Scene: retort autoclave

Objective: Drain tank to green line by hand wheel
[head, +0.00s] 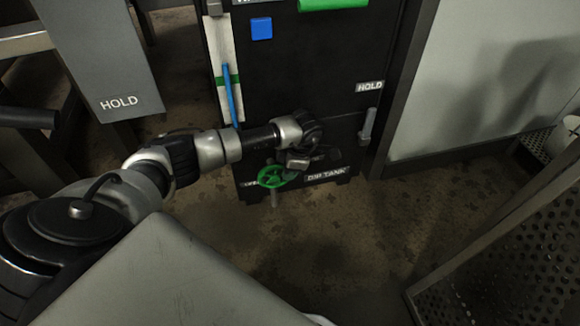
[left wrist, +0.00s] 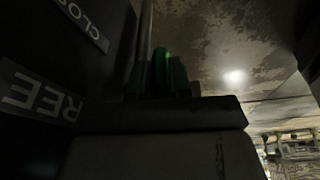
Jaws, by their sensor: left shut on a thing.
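The dark tank (head: 300,90) stands in the head view, with a "DIP TANK" label low on its front. The green hand wheel (head: 272,177) is at its bottom front, above a short spout. My left gripper (head: 298,160) is at the wheel's right side and shut on it; the fingertips are partly hidden. In the left wrist view a green part of the wheel (left wrist: 165,75) shows just beyond the gripper. On the tank's left is a pale gauge strip (head: 222,50) with a green line (head: 221,80). The blue level column (head: 229,100) reaches above that line. My right gripper is not in view.
A grey panel marked "HOLD" (head: 110,70) stands at the left. A perforated metal rack (head: 500,250) is at the lower right. A grey latch (head: 367,125) is on the tank's right side. Brown stained floor (head: 370,230) is open before the tank.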

